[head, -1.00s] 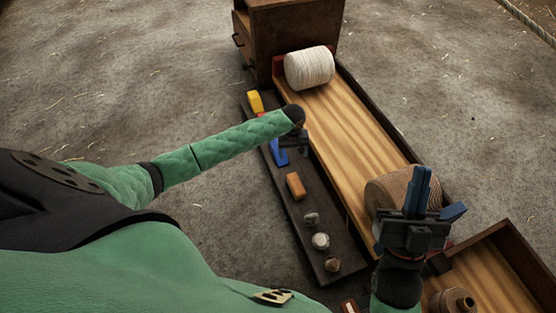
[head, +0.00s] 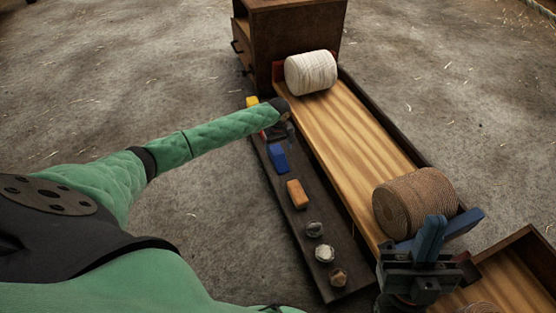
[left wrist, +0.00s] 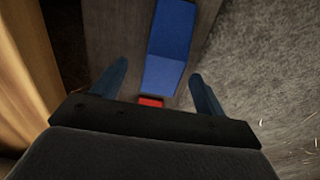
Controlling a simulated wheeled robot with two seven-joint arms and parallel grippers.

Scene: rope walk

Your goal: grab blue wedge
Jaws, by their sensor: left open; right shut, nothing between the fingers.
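The blue wedge (head: 277,158) lies on a dark narrow board, between an orange-brown block and my left gripper. In the left wrist view the wedge (left wrist: 172,38) runs up from between my open fingers to the top edge. My left gripper (head: 281,134) is at the wedge's far end, open and empty; whether the fingers are down at wedge height I cannot tell. A small red thing (left wrist: 150,101) shows at the wedge's near end in that view. My right gripper (head: 428,240) is shut and empty near the rope spool at right.
The dark board (head: 305,228) also holds a yellow piece (head: 252,102), the orange-brown block (head: 297,194) and several small lumps (head: 324,253). Beside it is a wooden tray (head: 345,125) with a white spool (head: 311,72) and a brown rope spool (head: 415,202). A wooden cabinet (head: 295,40) stands behind.

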